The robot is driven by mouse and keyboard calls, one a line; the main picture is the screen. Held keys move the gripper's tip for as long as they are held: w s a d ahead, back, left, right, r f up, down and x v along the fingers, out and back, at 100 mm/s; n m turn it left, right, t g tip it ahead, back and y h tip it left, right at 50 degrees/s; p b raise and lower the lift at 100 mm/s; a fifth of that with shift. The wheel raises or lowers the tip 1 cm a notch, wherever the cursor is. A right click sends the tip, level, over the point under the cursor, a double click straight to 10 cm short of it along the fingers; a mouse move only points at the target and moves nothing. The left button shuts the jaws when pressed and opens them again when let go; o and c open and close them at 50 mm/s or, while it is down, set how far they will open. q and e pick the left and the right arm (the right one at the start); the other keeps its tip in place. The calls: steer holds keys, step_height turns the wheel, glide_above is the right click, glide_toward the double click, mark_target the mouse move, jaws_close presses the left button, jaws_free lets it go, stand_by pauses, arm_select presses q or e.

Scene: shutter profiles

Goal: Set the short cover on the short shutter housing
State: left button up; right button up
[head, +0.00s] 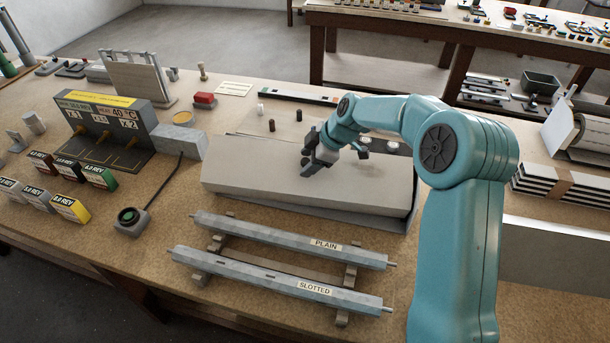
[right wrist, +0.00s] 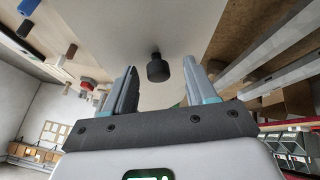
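A long pale cover-like panel (head: 245,180) lies at the middle of the bench in the head view, over a darker grey edge (head: 370,220) at its front right. I cannot tell whether that edge is the short housing or how the panel sits on it. My right gripper (head: 308,166) is over the panel's top, right of its middle. In the right wrist view a black knob (right wrist: 159,68) stands on the pale surface (right wrist: 128,30), between the lines of my open right fingers (right wrist: 162,82). I see no grip on the knob. My left gripper is not in view.
Two grey bars marked PLAIN (head: 290,238) and SLOTTED (head: 270,278) rest on supports in front of the panel. A wired button box (head: 131,220), a labelled display stand (head: 105,130) and several coloured boxes (head: 70,208) stand left. Striped profiles (head: 555,187) lie at right.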

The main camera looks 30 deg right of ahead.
steer(key=shift+w+f, duration=0.1)
steer(key=shift+w, duration=0.05)
jaws_close()
